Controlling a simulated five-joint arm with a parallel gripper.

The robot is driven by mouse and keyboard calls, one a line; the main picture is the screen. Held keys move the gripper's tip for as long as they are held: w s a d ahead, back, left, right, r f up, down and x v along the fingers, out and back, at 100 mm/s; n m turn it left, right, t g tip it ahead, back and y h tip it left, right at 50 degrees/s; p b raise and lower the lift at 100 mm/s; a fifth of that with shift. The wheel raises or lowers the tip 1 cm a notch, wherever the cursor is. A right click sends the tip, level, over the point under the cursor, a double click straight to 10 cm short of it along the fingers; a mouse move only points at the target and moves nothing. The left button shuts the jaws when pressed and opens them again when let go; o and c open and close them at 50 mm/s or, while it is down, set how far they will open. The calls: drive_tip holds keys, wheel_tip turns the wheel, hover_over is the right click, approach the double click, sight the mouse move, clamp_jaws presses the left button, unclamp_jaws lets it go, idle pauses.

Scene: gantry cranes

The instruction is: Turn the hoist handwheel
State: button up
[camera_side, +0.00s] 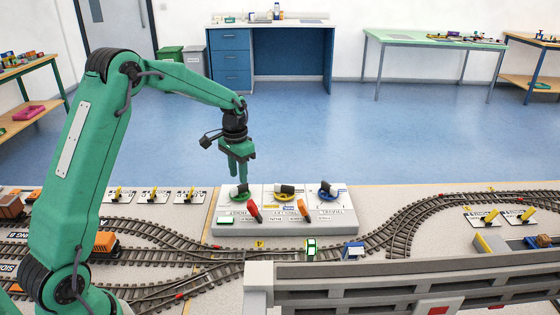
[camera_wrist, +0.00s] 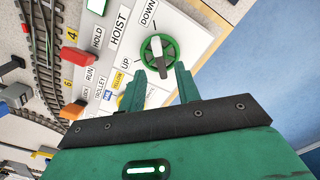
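The hoist handwheel is a green ring with a black and white grip bar (camera_side: 239,191) at the left of the grey control panel (camera_side: 290,230). In the wrist view the handwheel (camera_wrist: 168,47) lies between the labels UP and DOWN, with HOIST printed beside it. My gripper (camera_side: 241,180) points down over the handwheel. In the wrist view my gripper (camera_wrist: 159,72) has its two fingers apart, with nothing between them. The handwheel's bar shows just beyond the gap between the fingertips. I cannot tell whether the fingers touch it.
A yellow handwheel (camera_side: 285,191) and a blue handwheel (camera_side: 328,191) stand to the right on the panel. Rail tracks (camera_side: 400,235) and a grey gantry beam (camera_side: 400,270) lie nearer the camera.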

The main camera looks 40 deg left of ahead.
sight(239, 186)
drive_tip(key=shift+f, duration=2.2)
clamp_jaws()
